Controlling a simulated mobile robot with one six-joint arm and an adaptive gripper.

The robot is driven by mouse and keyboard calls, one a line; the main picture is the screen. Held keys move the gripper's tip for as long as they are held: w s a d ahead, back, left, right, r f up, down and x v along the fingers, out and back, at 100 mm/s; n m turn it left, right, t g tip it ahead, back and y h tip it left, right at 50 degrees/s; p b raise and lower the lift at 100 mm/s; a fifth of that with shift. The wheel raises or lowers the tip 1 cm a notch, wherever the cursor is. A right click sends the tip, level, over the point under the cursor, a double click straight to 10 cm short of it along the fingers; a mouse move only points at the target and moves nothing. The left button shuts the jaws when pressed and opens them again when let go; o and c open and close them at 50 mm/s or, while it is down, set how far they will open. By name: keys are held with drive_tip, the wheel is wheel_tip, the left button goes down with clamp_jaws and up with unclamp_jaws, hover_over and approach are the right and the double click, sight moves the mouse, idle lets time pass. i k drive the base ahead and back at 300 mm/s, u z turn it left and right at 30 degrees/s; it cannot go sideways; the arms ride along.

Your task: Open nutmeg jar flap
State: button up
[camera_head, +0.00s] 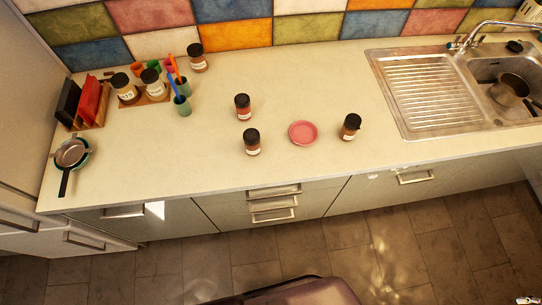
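Several small spice jars with dark lids stand upright on the pale counter. One jar (243,108) is in the middle, and another jar (252,144) is just in front of it. A third jar (350,128) stands right of the pink plate, and another jar (198,60) is at the back near the tiled wall. Two more jars, a left one (124,91) and a right one (153,86), stand on a wooden board. The labels are too small to read, so I cannot tell which is nutmeg. I cannot make out any flap's state. My gripper is not in view.
A pink plate (303,132) lies between jars. Utensils stand in cups (182,104) at the left, near a rack with red and black boards (90,103). A pan (72,153) sits at the left front edge. The sink (495,85) holds a pot.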

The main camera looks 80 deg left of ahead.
sight(354, 120)
drive_tip(key=z, duration=1.15)
drive_tip(key=i, duration=0.7)
drive_tip(key=u, duration=3.1)
drive_tip(key=i, duration=0.1)
drive_tip(key=z, duration=0.75)
